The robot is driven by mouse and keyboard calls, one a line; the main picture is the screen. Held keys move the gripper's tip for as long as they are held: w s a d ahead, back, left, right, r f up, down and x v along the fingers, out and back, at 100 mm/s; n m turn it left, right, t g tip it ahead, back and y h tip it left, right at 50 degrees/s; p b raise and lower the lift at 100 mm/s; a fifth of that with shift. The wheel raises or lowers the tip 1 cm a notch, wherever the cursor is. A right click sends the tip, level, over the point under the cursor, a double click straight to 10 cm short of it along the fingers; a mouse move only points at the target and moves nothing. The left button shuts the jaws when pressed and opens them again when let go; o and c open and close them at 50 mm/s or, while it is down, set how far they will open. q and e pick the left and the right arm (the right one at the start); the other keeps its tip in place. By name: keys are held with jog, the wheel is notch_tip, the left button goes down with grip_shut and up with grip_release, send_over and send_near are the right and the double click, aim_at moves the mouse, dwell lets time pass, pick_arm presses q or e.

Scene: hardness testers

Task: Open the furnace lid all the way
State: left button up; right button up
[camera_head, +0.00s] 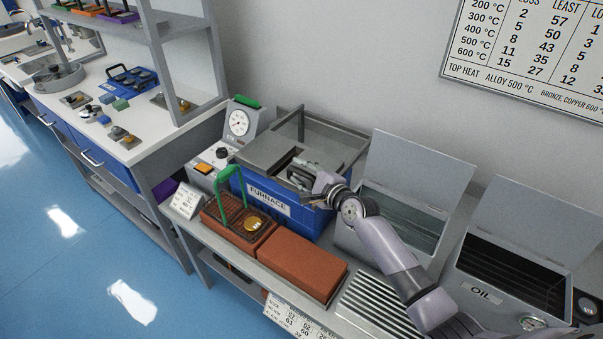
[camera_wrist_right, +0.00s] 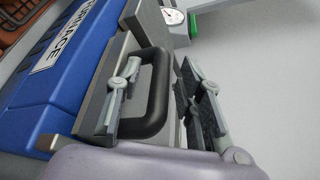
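The blue furnace (camera_head: 262,188) with its white FURNACE label stands on the bench against the wall; its blue side also shows in the wrist view (camera_wrist_right: 55,75). Its grey lid (camera_head: 268,150) lies flat on top and looks shut. A dark loop handle (camera_wrist_right: 158,95) stands out from the lid. My right gripper (camera_head: 308,184) is at this handle. In the right wrist view its two fingers (camera_wrist_right: 160,100) are spread on either side of the handle's outer bar, with a gap visible. Contact is not clear. My left gripper is not in view.
A grey frame (camera_head: 301,122) rises behind the lid. A gauge unit (camera_head: 238,122) stands left of the furnace. In front are a brick slab (camera_head: 300,265) and a brick with a green handle (camera_head: 228,208). Open-lidded tanks, one marked OIL (camera_head: 488,296), stand to the right.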

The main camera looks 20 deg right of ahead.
jog(key=shift+c, duration=0.5)
grip_shut()
jog(key=shift+f, duration=0.1)
dwell(0.4)
